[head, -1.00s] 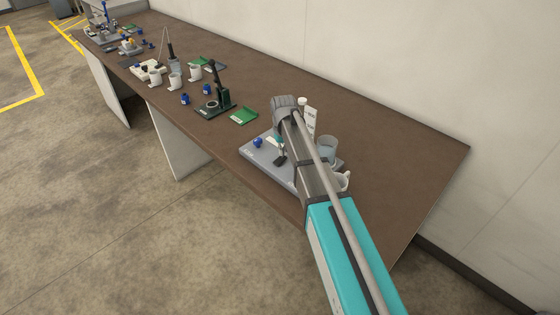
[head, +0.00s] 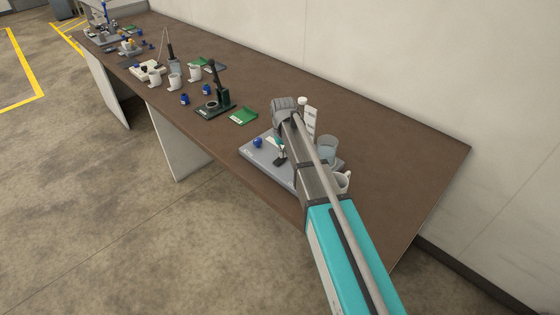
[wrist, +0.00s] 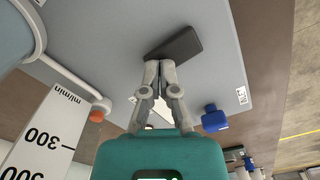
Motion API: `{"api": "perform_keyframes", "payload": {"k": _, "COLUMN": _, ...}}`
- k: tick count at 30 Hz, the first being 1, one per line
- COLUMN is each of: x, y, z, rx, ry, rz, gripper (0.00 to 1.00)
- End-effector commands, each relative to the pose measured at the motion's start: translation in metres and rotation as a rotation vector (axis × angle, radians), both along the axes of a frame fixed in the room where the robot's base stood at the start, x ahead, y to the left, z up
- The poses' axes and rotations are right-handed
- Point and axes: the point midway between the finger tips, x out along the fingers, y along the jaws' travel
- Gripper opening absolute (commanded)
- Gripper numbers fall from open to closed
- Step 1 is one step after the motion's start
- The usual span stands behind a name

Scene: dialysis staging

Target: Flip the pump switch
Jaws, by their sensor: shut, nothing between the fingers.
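The pump switch appears as a dark grey rocker-like block (wrist: 182,43) on the light grey base plate (wrist: 222,72) in the wrist view. It sits at an angle to the plate. My gripper (wrist: 159,64) is shut and empty, with its fingertips at the near edge of the dark block. I cannot tell whether they touch it. In the head view my gripper (head: 280,152) points down over the plate (head: 258,153), and the dark block (head: 280,161) shows just below it. The switch's position, on or off, cannot be read.
A blue knob (wrist: 213,118) stands on the plate, right of my fingers. A white scale panel (wrist: 45,140), an orange part (wrist: 100,108) and a clear beaker (head: 327,148) are close by. A green pad (head: 243,116) lies left. The table's right end is clear.

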Motion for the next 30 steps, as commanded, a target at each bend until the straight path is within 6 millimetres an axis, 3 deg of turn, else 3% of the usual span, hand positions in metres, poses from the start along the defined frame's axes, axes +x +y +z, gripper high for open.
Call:
{"api": "perform_keyframes", "payload": {"k": 17, "x": 0.0, "y": 0.0, "z": -0.003, "rx": 0.0, "ry": 0.0, "rz": 0.001, "gripper": 0.0}}
{"api": "perform_keyframes", "payload": {"k": 30, "x": 0.0, "y": 0.001, "z": 0.02, "rx": 0.0, "ry": 0.0, "rz": 0.001, "gripper": 0.0}}
